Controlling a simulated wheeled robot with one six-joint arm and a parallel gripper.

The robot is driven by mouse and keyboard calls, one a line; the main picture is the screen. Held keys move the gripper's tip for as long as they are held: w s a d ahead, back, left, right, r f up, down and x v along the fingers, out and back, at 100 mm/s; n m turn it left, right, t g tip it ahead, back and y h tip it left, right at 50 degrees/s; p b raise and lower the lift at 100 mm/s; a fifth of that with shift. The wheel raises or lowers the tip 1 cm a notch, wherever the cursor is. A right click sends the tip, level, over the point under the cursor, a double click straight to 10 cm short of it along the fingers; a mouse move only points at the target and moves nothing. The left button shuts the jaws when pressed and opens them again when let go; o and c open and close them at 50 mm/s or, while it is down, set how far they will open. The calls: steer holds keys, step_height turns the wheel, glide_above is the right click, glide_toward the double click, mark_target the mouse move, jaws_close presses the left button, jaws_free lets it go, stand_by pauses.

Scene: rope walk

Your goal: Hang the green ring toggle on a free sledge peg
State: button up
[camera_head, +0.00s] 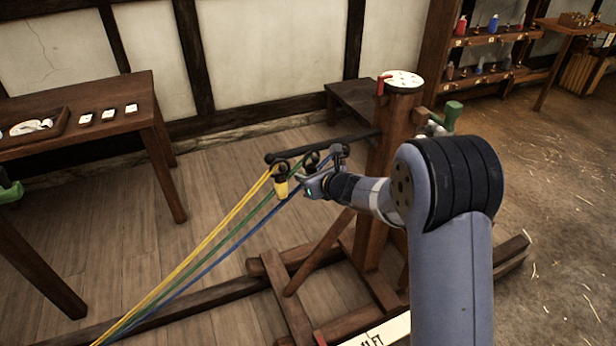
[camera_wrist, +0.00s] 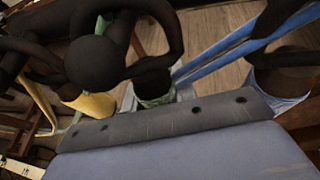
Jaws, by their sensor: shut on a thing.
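The sledge post (camera_head: 378,225) carries a dark bar (camera_head: 315,145) with pegs on it. My gripper (camera_head: 316,184) is at the bar, shut on the green ring toggle. In the wrist view the toggle's green-banded body (camera_wrist: 152,90) shows just beyond the grey jaw, with a dark ring above it close to a round peg end (camera_wrist: 91,61). I cannot tell whether that ring is around the peg. The green strand (camera_head: 238,233) runs taut to the lower left. The yellow toggle (camera_head: 281,187) hangs at the bar's left, and a blue-banded toggle (camera_wrist: 283,85) hangs at the right.
Yellow and blue strands (camera_head: 213,262) run close beside the green one. A wooden table (camera_head: 90,122) stands at left with a tray and several cards. Sledge timbers (camera_head: 290,300) cross the floor below. A shelf (camera_head: 490,75) stands at the back right.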

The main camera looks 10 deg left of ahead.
stand_by(0.3)
steer(key=o, duration=1.1)
steer(key=shift+c, duration=0.2)
steer(key=v, duration=1.1)
steer(key=shift+b, duration=0.4)
steer(key=shift+w+a, duration=0.1)
steer(key=p+x, duration=0.1)
steer(key=x, duration=0.9)
steer(key=shift+a+r+p, duration=0.1)
steer(key=shift+p, duration=0.25)
